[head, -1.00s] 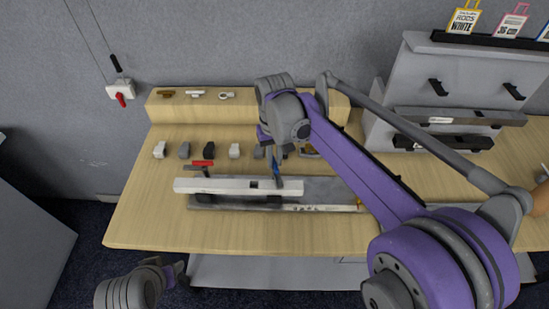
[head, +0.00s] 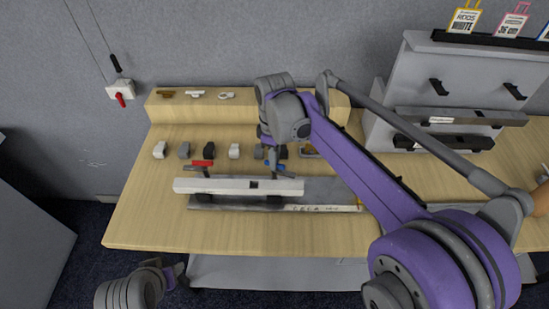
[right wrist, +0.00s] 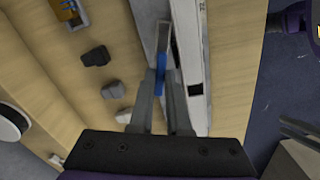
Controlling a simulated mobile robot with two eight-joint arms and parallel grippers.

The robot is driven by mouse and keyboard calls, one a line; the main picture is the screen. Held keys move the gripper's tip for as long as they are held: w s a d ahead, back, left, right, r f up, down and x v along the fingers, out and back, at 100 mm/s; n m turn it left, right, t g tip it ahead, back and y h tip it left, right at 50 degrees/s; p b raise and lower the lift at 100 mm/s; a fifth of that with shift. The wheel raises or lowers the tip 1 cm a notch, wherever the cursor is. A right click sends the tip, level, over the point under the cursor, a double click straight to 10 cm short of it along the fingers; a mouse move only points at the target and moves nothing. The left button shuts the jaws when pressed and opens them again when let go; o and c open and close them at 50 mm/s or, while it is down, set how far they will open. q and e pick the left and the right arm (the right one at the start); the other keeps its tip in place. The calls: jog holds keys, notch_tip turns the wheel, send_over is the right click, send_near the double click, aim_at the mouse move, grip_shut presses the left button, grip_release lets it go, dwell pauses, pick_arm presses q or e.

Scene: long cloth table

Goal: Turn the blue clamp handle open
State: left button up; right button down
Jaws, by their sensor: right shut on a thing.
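The blue clamp handle (right wrist: 160,82) shows in the right wrist view between the fingers of my right gripper (right wrist: 162,78), which is shut on it. In the head view the right gripper (head: 274,162) is over the right part of the fixture, and only a small bit of blue shows beside it. The long white bar (head: 225,186) lies along the grey fixture (head: 335,190), just in front of the gripper. A red clamp handle (head: 202,163) lies further left behind the bar. My left gripper (head: 173,272) is low at the table's front left; its jaws are unclear.
Several small grey, black and white blocks (head: 209,151) stand in a row behind the fixture. A wooden ledge (head: 240,110) with small parts runs along the back. A grey rack (head: 455,75) stands at the right. The table's left end (head: 140,215) is clear.

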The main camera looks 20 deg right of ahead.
jog(key=n, duration=0.3)
jog(key=shift+n, duration=0.5)
jog(key=c, duration=0.9)
grip_release()
notch_tip(320, 180, up, 11)
jog(key=shift+f+p, duration=0.1)
jog(key=shift+p, duration=0.25)
jog(key=shift+s, duration=0.1)
